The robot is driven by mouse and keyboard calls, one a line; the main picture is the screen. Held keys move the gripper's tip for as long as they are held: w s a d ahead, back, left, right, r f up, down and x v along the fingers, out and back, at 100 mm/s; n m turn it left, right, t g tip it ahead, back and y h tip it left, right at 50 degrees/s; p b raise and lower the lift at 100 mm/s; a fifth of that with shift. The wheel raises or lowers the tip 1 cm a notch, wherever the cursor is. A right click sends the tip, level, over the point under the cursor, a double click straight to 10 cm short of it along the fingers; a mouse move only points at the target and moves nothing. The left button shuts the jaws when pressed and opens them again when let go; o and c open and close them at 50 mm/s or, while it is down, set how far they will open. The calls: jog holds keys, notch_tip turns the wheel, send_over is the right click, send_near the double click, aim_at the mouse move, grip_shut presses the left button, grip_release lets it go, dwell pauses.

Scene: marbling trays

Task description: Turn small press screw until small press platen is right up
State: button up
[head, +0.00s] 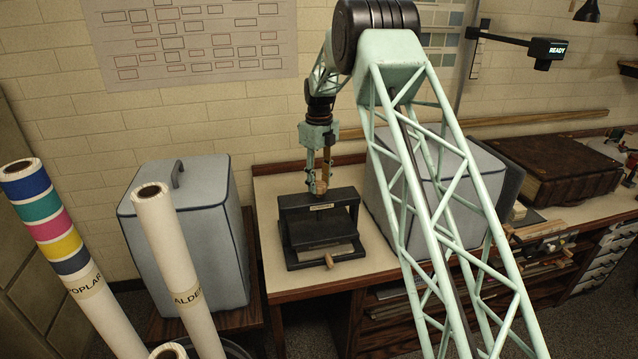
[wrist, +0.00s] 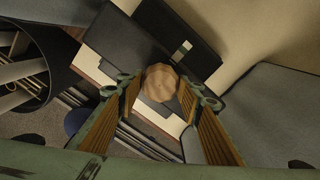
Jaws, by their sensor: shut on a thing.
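The small press (head: 320,204) is a black frame standing on the pale bench top. Its platen (head: 321,233) is a dark plate inside the frame, above a pale layer on the base. The gap between platen and crossbar is partly in shadow. The small press screw (head: 320,187) has a wooden knob on top of the crossbar. My gripper (head: 318,180) points straight down and is shut on this knob. In the wrist view the round, faceted knob (wrist: 161,83) lies between the two fingers. The black press crossbar (wrist: 180,42) shows behind it.
A grey covered box (head: 190,235) stands left of the bench, with tall paper rolls (head: 180,270) in front. Another grey covered box (head: 455,170) stands right of the press, behind my arm. A small wooden knob (head: 329,260) sticks out at the press front.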

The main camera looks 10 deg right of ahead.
jog(key=shift+n, duration=0.4)
jog(key=n, duration=0.3)
jog(key=shift+p, duration=0.4)
jog(key=n, duration=0.3)
jog(key=shift+n+p, duration=0.3)
jog(key=shift+n, duration=0.1)
jog(key=n, duration=0.3)
jog(key=shift+n, duration=0.4)
jog(key=n, duration=0.4)
jog(key=shift+p, duration=0.3)
jog(key=n, duration=0.3)
jog(key=shift+n, duration=0.3)
jog(key=n, duration=0.3)
jog(key=shift+n, duration=0.4)
jog(key=n, duration=0.6)
jog(key=shift+n, duration=0.4)
